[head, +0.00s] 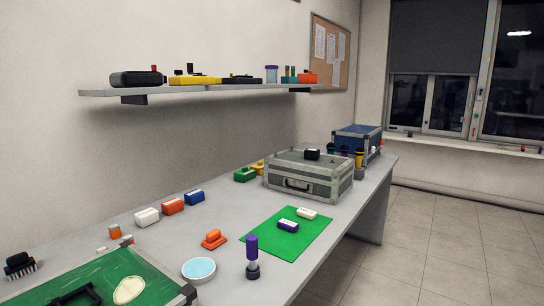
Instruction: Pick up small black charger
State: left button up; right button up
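A small black block-shaped item (312,154), which may be the charger, lies on top of the grey hard case (310,184) toward the far end of the table. It is too small in the head view to make out any plug or cable. Neither of my grippers is in view.
The grey table (175,233) holds a green mat (275,246) with a purple and a white block, a purple-topped upright tool (252,255), a round dish (199,269) and several coloured blocks. A blue case (357,138) stands behind the grey one. A loaded wall shelf (210,89) hangs above.

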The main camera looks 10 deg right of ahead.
aim_at(313, 154)
jog(key=i+l+u, duration=0.15)
jog(key=u, duration=0.2)
jog(key=i+l+u, duration=0.1)
jog(key=l+u, duration=0.6)
jog(key=i+j, duration=0.05)
